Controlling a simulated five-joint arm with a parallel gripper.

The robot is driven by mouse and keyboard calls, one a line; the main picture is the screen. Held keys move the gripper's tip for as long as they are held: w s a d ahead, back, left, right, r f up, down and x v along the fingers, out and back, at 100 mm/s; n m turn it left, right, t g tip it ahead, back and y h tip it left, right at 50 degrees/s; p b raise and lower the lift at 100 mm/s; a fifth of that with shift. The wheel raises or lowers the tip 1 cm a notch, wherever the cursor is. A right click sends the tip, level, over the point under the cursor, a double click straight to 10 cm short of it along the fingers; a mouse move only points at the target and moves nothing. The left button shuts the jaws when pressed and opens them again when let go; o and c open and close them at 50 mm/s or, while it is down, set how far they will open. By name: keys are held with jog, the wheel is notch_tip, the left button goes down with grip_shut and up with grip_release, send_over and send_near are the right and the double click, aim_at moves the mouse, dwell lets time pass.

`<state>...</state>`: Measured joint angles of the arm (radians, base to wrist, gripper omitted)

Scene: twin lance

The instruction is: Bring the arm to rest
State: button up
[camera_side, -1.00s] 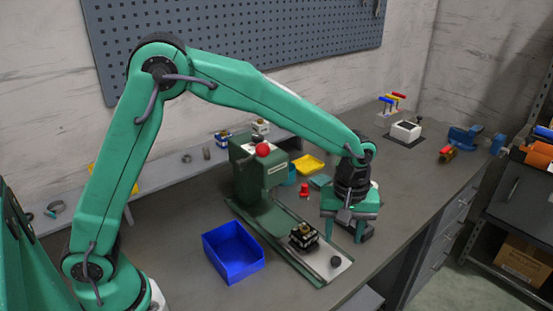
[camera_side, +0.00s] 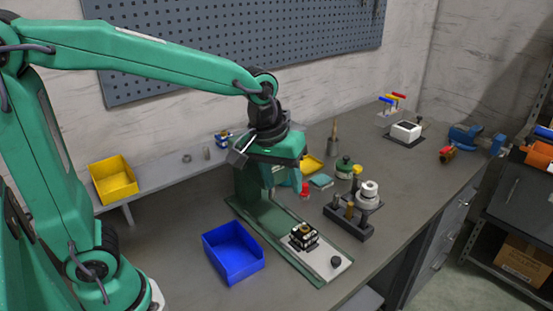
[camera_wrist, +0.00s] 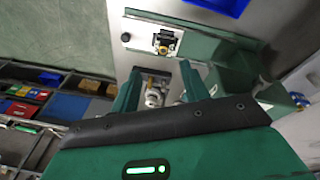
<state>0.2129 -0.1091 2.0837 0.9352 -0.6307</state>
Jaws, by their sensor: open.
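My green gripper (camera_side: 283,182) hangs over the back of the bench in the side view, in front of the green machine (camera_side: 250,195), and hides much of it. Its two fingers point down and are apart, with nothing held. In the wrist view my gripper (camera_wrist: 160,88) also shows two spread green fingers. A grey and brass part of a thing (camera_wrist: 154,92) shows between them, farther off; I cannot tell that they touch it. My arm is raised, with its upper link nearly level.
A blue bin (camera_side: 233,252) stands left of the green machine's base plate, which bears a small black and brass block (camera_side: 303,236). Right of it is a dark stand (camera_side: 348,222) with several parts. A yellow bin (camera_side: 114,179) sits on the back shelf.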

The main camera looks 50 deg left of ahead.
jog(key=s+a+r+m+t, duration=0.2)
jog(key=s+a, duration=0.5)
jog(key=s, duration=0.6)
jog(key=m+t, duration=0.1)
jog(key=m, duration=0.1)
jog(key=shift+a+m+y, duration=0.3)
jog(key=shift+a+m, duration=0.05)
jog(key=shift+m, duration=0.05)
